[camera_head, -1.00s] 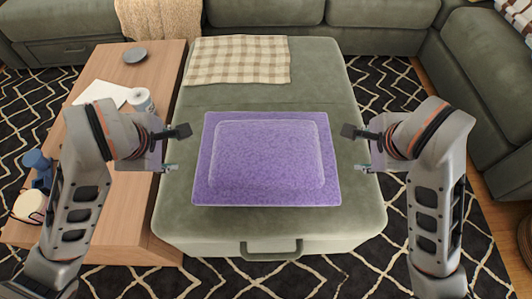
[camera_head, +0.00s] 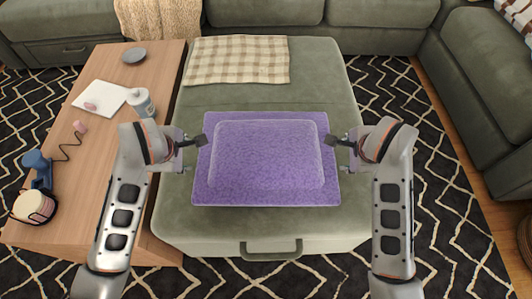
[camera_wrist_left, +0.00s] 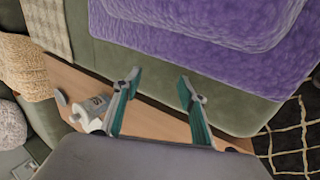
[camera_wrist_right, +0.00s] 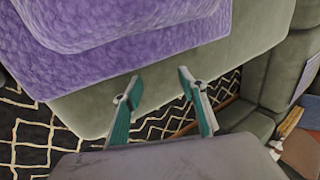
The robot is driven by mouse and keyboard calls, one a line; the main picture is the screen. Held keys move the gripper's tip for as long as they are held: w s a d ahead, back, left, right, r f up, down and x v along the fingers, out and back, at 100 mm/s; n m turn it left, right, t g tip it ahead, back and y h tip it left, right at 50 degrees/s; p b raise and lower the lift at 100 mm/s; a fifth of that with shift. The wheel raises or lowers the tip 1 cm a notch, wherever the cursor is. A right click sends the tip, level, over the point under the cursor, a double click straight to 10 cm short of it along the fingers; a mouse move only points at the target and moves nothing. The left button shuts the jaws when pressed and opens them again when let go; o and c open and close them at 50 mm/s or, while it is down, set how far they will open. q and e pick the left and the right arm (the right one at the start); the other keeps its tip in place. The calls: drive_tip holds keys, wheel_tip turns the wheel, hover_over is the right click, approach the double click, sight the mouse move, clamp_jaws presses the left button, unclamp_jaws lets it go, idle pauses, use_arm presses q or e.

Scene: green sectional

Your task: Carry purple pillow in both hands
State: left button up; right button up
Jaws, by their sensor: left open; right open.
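The purple pillow (camera_head: 266,157) lies flat on the green ottoman (camera_head: 270,226). My left gripper (camera_head: 198,155) is open at the pillow's left edge, its fingertips close to that edge in the head view. In the left wrist view the pillow (camera_wrist_left: 215,45) is beyond the open fingers (camera_wrist_left: 158,85), with nothing between them. My right gripper (camera_head: 333,155) is open at the pillow's right edge, one fingertip near or over it. In the right wrist view the pillow (camera_wrist_right: 110,45) is beyond the open, empty fingers (camera_wrist_right: 158,85). I cannot tell whether either gripper touches the pillow.
A checkered blanket (camera_head: 238,60) lies on the ottoman's far end. A wooden table (camera_head: 60,225) stands on the left with a bottle (camera_head: 141,103), a plate (camera_head: 134,55), a white board (camera_head: 100,98) and a mug-like object (camera_head: 34,206). Green sofas (camera_head: 486,75) border the back and right.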

use_arm(q)
drive_tip(key=shift+x, duration=1.25)
use_arm(e)
drive_tip(key=shift+x, duration=1.25)
use_arm(q)
drive_tip(key=shift+d, duration=0.45)
use_arm(e)
drive_tip(key=shift+a, duration=0.45)
use_arm(q)
drive_tip(key=shift+d, duration=0.3)
use_arm(e)
drive_tip(key=shift+a, duration=0.3)
use_arm(q)
drive_tip(key=shift+r, duration=0.1)
